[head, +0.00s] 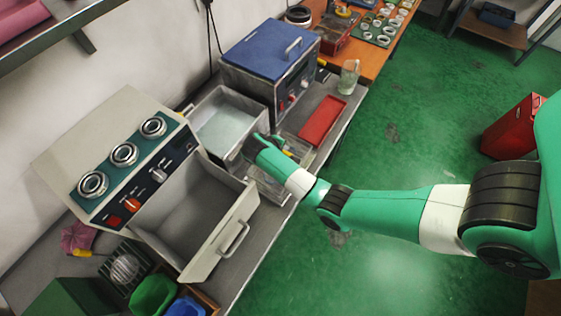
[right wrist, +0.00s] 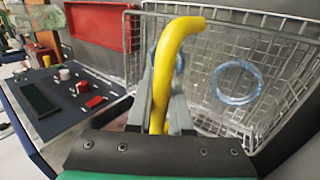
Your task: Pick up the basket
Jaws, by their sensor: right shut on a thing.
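The basket (right wrist: 205,55) is a silver wire mesh basket with a thick bent yellow handle (right wrist: 178,50), filling the upper right of the right wrist view. Bluish rings (right wrist: 237,84) show at its mesh. My right gripper (right wrist: 160,98) is shut on the yellow handle. In the head view, the basket (head: 298,150) is partly hidden by my right gripper and forearm, beside the blue machine. The fingertips are hard to make out there. I cannot tell whether the basket touches the bench. My left gripper is not in view.
A basin with pale liquid (head: 222,128) stands left of my right gripper. A blue-lidded machine (head: 262,52), a red tray (head: 322,120) and a glass jar (head: 349,77) are nearby. A beige machine with an open drawer (head: 232,238) stands at lower left.

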